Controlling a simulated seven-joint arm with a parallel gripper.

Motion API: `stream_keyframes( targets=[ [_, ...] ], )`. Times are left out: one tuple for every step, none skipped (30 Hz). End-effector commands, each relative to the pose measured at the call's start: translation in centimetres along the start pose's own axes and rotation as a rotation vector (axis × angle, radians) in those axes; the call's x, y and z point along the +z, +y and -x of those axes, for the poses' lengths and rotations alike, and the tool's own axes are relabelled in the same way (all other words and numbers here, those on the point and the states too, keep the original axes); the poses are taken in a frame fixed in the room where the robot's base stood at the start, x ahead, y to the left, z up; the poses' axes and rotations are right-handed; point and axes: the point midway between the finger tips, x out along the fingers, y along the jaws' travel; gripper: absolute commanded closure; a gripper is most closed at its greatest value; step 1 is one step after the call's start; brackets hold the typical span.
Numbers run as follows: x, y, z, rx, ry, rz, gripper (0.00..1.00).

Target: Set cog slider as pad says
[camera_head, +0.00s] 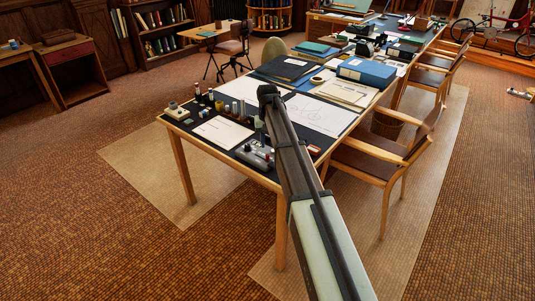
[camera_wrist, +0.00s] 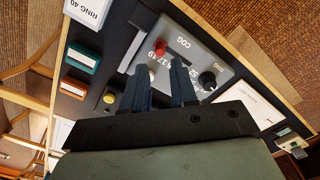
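The grey control box (camera_wrist: 192,48) lies below my gripper in the wrist view, lettered COG, with part of a number scale showing. A red knob (camera_wrist: 160,47) sits on it just beyond the fingertips. A black knob (camera_wrist: 207,80) is right of the fingers. A pale knob (camera_wrist: 151,75) shows between the fingers. My gripper (camera_wrist: 158,64) is open, its two dark fingers apart over the box and hiding part of the scale. A white pad (camera_wrist: 88,9) at the top left reads RING 40; the picture edge cuts it off. The box (camera_head: 254,158) also shows beside my arm in the head view.
Green (camera_wrist: 83,57) and red (camera_wrist: 73,88) blocks and a yellow-topped piece (camera_wrist: 109,98) lie left of the box. A white sheet (camera_head: 222,131), small bottles (camera_head: 219,105) and blue binder (camera_head: 366,72) are on the table. A chair (camera_head: 375,158) stands at its right.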

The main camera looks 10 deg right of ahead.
Motion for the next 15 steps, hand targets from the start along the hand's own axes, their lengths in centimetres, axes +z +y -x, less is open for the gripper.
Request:
stream_keyframes(
  targets=[
    [0.1,0.0,-1.0,0.0,-0.001,0.0,0.73],
    [0.1,0.0,-1.5,0.0,-0.002,0.0,0.73],
    [0.1,0.0,-2.1,0.0,-0.002,0.0,0.73],
    [0.1,0.0,-2.6,0.0,-0.002,0.0,0.73],
    [0.1,0.0,-3.0,0.0,-0.001,0.0,0.73],
    [0.1,0.0,-3.6,0.0,-0.001,0.0,0.73],
    [0.1,0.0,-4.0,0.0,-0.001,0.0,0.73],
    [0.0,0.0,-4.3,0.0,-0.002,0.0,0.73],
    [0.0,0.0,-4.7,0.0,-0.001,0.0,0.73],
    [0.0,0.0,-5.0,0.0,-0.001,0.0,0.73],
    [0.0,0.0,-5.2,0.0,0.0,0.0,0.73],
    [0.0,0.0,-5.5,0.0,0.0,0.0,0.73],
    [0.0,0.0,-5.8,0.0,0.0,0.0,0.73],
    [0.0,0.0,-5.9,0.0,0.0,0.0,0.73],
    [0.0,0.0,-6.1,0.0,0.0,0.0,0.73]
  ],
)
